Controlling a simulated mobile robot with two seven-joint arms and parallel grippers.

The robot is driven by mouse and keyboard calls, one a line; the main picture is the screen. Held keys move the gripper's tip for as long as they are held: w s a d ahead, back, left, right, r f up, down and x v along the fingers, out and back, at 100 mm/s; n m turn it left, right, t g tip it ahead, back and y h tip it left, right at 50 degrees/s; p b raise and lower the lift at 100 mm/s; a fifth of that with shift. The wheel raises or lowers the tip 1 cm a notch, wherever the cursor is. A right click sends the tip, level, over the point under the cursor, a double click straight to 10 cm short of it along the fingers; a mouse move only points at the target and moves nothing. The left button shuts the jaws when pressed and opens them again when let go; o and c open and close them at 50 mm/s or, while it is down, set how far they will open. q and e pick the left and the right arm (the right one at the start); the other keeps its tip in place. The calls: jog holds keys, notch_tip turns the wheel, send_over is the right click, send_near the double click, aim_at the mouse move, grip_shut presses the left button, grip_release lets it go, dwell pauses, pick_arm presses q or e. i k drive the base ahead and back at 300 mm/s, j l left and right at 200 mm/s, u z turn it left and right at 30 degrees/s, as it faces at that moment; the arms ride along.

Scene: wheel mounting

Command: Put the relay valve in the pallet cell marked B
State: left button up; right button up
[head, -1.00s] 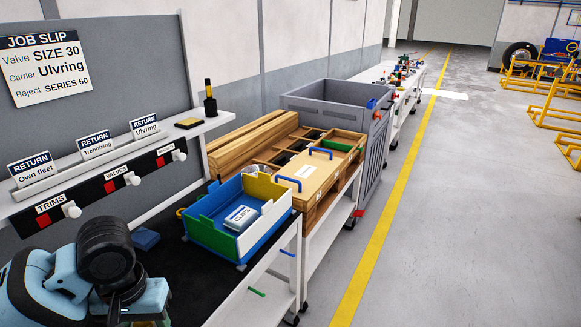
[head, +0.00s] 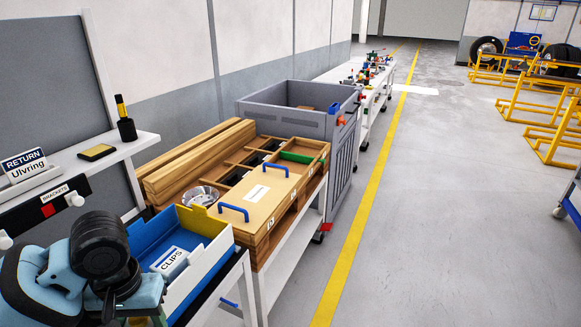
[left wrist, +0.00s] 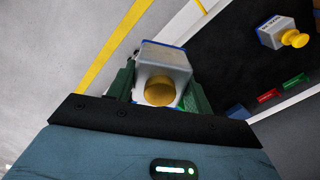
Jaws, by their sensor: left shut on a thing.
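In the left wrist view, my left gripper (left wrist: 158,88) is shut on a grey block with a round brass-coloured knob (left wrist: 165,58), which looks like the relay valve. Its label is not readable. In the head view my left arm is at the bottom left, and the held part is hardly seen. The wooden pallet (head: 262,250) stands ahead on a white bench. A wooden lid (head: 258,193) with two blue handles covers its near part. Open cells show behind and beside the lid. Small letter tags on its side are too small to read surely. My right gripper is not in view.
A blue, yellow and white bin (head: 211,255) with a CLIPS box stands before the pallet. Wooden beams (head: 195,160) lie along its left. A grey crate (head: 345,130) stands beyond. Another brass-knobbed part (left wrist: 272,35) lies on a dark surface.

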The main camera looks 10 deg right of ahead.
aim_at(294, 172)
jog(key=i+l+z, duration=0.15)
jog(key=i+l, duration=0.45)
jog(key=i, duration=0.15)
jog(key=i+l+z, duration=0.1)
jog(key=i, duration=0.5)
jog(key=i+l+z, duration=0.15)
jog(key=i, duration=0.4)
jog(key=l, duration=0.1)
